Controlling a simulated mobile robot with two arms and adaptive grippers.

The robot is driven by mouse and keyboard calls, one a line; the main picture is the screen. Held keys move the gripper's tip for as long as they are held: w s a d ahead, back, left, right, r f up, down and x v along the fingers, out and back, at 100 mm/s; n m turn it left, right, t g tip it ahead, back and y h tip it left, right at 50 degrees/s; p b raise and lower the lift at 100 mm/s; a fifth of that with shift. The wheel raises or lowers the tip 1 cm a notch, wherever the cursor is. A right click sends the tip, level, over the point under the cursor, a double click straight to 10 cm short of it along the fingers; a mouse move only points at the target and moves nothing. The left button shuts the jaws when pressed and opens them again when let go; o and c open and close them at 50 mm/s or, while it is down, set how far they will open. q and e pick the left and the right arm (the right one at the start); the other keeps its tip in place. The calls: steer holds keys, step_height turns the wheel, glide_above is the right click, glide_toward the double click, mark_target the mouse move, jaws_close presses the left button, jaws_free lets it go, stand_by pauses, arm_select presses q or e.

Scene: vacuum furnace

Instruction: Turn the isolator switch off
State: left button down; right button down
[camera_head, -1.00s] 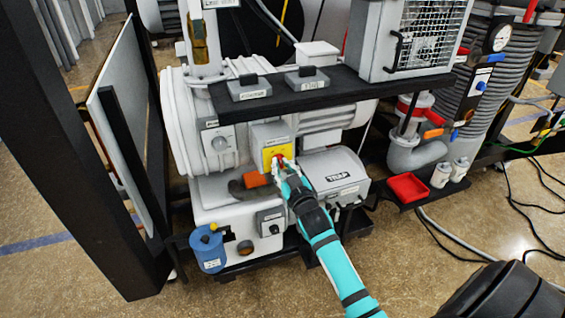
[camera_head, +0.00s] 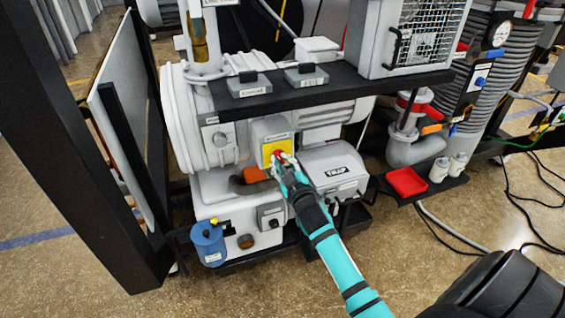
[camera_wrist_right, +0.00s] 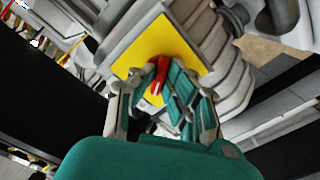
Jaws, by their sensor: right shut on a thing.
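The isolator switch is a grey box with a yellow plate (camera_head: 277,147) and a red knob, mounted on the front of the grey pump unit. The yellow plate (camera_wrist_right: 165,45) fills the upper middle of the right wrist view, with the red knob (camera_wrist_right: 158,74) in front of it. My right gripper (camera_head: 283,161) reaches up to the plate. In the right wrist view its fingers (camera_wrist_right: 160,90) are shut on the red knob, which is partly hidden by them. My left gripper is not in view.
An orange-red handle (camera_head: 254,175) sits just left of my right gripper. A black shelf (camera_head: 340,88) with two small grey boxes overhangs the switch. A blue canister (camera_head: 208,245) stands lower left. A red tray (camera_head: 407,182) lies to the right.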

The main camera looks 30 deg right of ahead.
steer(key=c, duration=1.4)
jaws_free()
steer(key=v, duration=1.2)
